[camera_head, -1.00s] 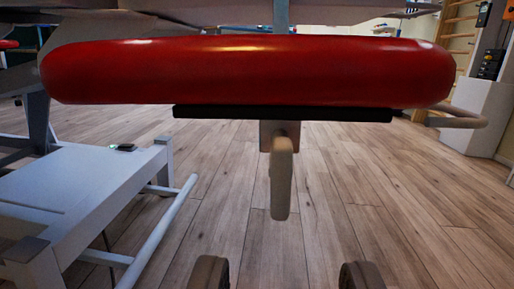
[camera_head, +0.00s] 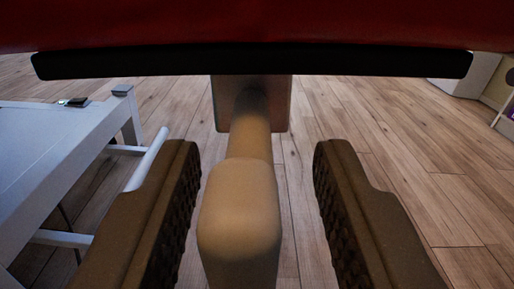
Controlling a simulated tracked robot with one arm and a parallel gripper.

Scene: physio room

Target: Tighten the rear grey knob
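The grey knob (camera_head: 238,215) hangs below the red padded cushion (camera_head: 260,22), and looks beige-grey in this light. Its stem runs back to a square bracket (camera_head: 280,105) under the black strip of the cushion. My gripper (camera_head: 257,215) is open, with one dark ridged finger on each side of the knob. Both fingers are apart from it; the gap on the left looks smaller than the gap on the right. The knob's lower end is cut off by the bottom of the picture.
A white metal frame (camera_head: 50,150) with a side bar stands at the left, partly behind my left finger. The black strip (camera_head: 250,63) and cushion lie close above the knob. Wooden floor (camera_head: 400,150) is open at the right.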

